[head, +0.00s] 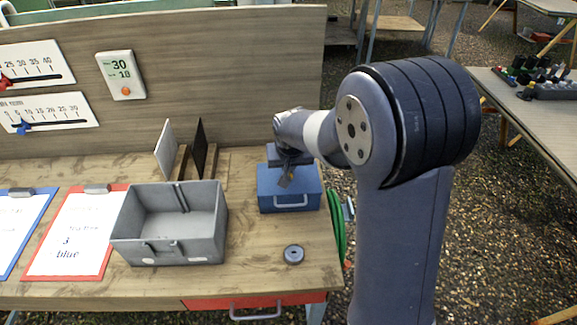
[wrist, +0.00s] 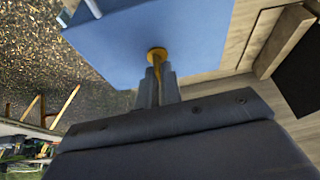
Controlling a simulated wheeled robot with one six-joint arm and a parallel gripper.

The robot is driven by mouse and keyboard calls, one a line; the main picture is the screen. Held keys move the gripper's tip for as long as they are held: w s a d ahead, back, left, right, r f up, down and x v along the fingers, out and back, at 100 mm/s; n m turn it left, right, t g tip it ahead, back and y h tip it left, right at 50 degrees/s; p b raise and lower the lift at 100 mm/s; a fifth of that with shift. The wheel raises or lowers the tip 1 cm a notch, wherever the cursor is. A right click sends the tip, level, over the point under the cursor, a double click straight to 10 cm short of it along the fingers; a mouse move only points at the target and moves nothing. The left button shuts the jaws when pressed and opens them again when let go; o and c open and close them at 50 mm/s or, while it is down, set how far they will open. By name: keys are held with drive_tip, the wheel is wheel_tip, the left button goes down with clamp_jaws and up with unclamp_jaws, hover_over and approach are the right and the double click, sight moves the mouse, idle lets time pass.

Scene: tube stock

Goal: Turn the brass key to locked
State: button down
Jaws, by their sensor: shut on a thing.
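The blue box (head: 285,200) with a pale handle on its front stands at the right end of the table. In the wrist view the box (wrist: 150,40) fills the upper middle, and a round brass-yellow lock piece (wrist: 157,54) sits on its face. The brass key (wrist: 157,68) runs from that piece in between my gripper's fingers. My gripper (wrist: 158,82) is shut on the key, right at the box. In the head view my gripper (head: 287,172) is above the box and partly hides its top. I cannot read any locked mark.
A grey open bin (head: 128,240) stands left of the box, and a dark ring (head: 293,254) lies in front. Two upright panels (head: 199,147) stand behind the bin. A red clipboard (head: 42,272) lies at left. Green hose (head: 338,228) hangs by the table's right edge.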

drive_tip(key=n+y+b, duration=0.1)
drive_tip(key=n, duration=0.1)
drive_tip(key=n+b, duration=0.1)
drive_tip(key=n, duration=0.1)
drive_tip(key=shift+w+d+f+y, duration=0.1)
drive_tip(key=shift+d+f+y, duration=0.05)
drive_tip(key=shift+y, duration=0.25)
drive_tip(key=n+g+y+b, duration=0.1)
drive_tip(key=n+b, duration=0.2)
drive_tip(key=n, duration=0.1)
drive_tip(key=shift+n, duration=0.4)
drive_tip(key=n+g+b, duration=0.1)
drive_tip(key=n, duration=0.1)
drive_tip(key=n+g+y+b, duration=0.1)
drive_tip(key=n, duration=0.1)
drive_tip(key=shift+w+d+n, duration=0.1)
drive_tip(key=shift+w+n, duration=0.05)
drive_tip(key=shift+n, duration=0.15)
drive_tip(key=shift+n+g+b, duration=0.3)
drive_tip(key=shift+n+g, duration=0.5)
drive_tip(key=shift+n, duration=1.1)
drive_tip(key=c, duration=1.6)
unclamp_jaws()
drive_tip(key=shift+w, duration=0.1)
drive_tip(key=v, duration=1.1)
drive_tip(key=shift+d, duration=0.2)
